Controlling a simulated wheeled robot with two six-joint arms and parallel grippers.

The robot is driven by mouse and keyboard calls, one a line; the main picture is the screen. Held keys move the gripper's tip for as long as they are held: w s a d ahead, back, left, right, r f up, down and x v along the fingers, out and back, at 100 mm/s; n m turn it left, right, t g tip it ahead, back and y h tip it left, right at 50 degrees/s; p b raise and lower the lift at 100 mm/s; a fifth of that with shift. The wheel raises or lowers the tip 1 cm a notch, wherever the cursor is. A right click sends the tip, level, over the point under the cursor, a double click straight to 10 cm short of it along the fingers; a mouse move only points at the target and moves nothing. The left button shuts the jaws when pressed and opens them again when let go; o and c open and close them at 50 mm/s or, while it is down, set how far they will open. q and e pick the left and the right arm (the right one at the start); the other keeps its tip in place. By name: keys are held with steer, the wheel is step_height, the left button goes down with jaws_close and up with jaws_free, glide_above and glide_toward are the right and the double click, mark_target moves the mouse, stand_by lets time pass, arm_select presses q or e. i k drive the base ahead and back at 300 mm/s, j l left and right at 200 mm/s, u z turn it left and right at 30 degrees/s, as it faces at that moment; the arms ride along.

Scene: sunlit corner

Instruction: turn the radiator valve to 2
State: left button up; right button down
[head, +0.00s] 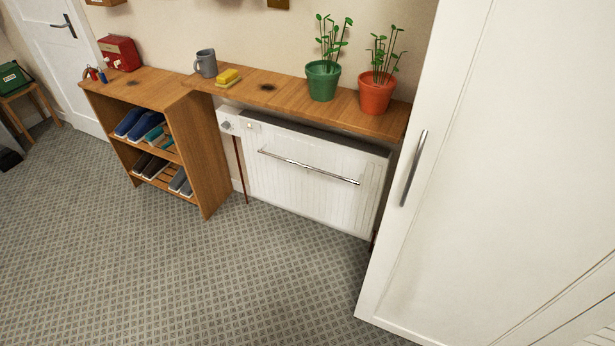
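The white radiator (300,180) stands against the wall under a wooden shelf, with a metal rail across its front. At its upper left end is a pale box with a small grey round knob (226,125), which looks like the valve. A second small light knob (250,126) sits just right of it. Any numbers or pointer on the valve are too small to read. Neither of my grippers shows in the head view.
A wooden shoe rack (205,165) stands left of the radiator. A tall white cupboard (480,150) closes off the right. A mug (206,63), yellow sponge-like block and two potted plants stand on the wooden shelf (290,93). The patterned floor (190,270) in front is clear.

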mark_target(226, 125)
steer(key=i+j+z, duration=0.1)
steer(key=i+j, duration=0.7)
steer(key=i, duration=0.25)
steer(key=i+j+z, duration=0.1)
steer(key=i+j, duration=0.75)
steer(key=i, duration=0.1)
